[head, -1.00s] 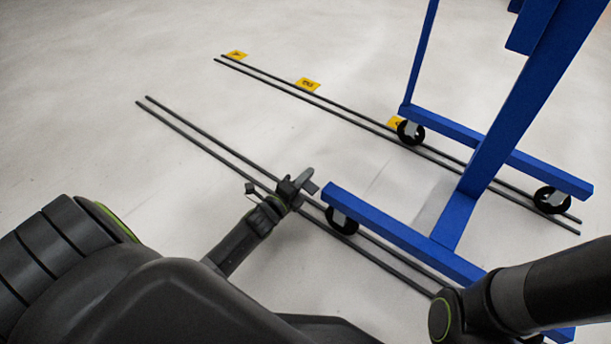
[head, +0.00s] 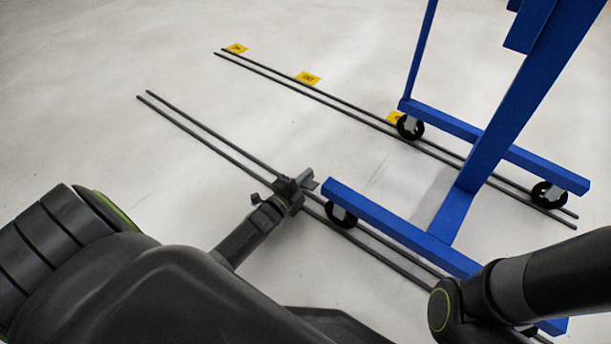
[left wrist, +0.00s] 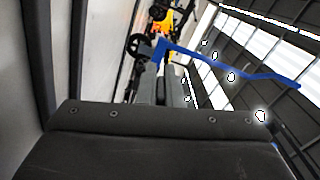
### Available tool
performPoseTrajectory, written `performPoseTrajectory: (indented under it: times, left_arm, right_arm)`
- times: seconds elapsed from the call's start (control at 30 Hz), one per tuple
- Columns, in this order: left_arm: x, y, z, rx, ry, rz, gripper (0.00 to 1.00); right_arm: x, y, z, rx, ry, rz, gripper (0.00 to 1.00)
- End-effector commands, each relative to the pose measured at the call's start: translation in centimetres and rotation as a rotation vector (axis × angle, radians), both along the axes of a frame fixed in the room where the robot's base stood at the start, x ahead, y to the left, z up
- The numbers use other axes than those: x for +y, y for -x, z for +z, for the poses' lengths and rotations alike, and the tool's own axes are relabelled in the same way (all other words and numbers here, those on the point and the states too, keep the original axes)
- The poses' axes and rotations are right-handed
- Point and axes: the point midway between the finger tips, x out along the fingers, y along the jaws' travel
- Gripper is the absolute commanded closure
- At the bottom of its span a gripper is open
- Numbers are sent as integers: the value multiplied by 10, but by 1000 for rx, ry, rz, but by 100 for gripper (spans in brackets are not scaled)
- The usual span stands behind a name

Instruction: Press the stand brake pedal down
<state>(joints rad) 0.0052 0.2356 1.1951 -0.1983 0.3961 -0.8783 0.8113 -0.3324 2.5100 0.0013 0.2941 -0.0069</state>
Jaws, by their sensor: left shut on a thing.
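The blue stand (head: 380,221) is on the right, on black casters. Its near-left caster (head: 342,215) sits under the end of the near foot. My left gripper (head: 308,181) is low by the floor, just left of that foot's end, with a small visible gap. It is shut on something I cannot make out. In the left wrist view its fingers (left wrist: 163,88) are close together, pointing toward the blue foot (left wrist: 165,50) and a dark caster wheel (left wrist: 139,46). I cannot pick out the brake pedal in either view. My right gripper is not shown.
Two pairs of dark rails (head: 205,137) run diagonally over the pale floor, one pair passing under my left gripper. Yellow markers (head: 308,78) lie along the far pair. The floor between the pairs is clear. My right arm covers the near right corner and part of the stand.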

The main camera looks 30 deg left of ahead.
Motion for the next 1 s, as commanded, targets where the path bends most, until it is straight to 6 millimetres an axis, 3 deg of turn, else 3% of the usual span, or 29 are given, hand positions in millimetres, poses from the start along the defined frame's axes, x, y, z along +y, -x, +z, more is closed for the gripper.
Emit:
performPoseTrajectory:
  times: [0.33, 0.4, 0.53, 1.0]
  left_arm:
    - [0, 0, -1, 2, 7, 1, 100]
    - [0, 1, -1, 2, 7, 1, 86]
    - [0, 0, -1, 2, 6, 1, 72]
    - [2, 2, 0, 2, 4, -2, 72]
  right_arm:
    - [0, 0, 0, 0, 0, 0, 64]
    - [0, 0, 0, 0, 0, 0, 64]
    - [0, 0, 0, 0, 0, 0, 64]
    - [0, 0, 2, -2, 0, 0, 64]
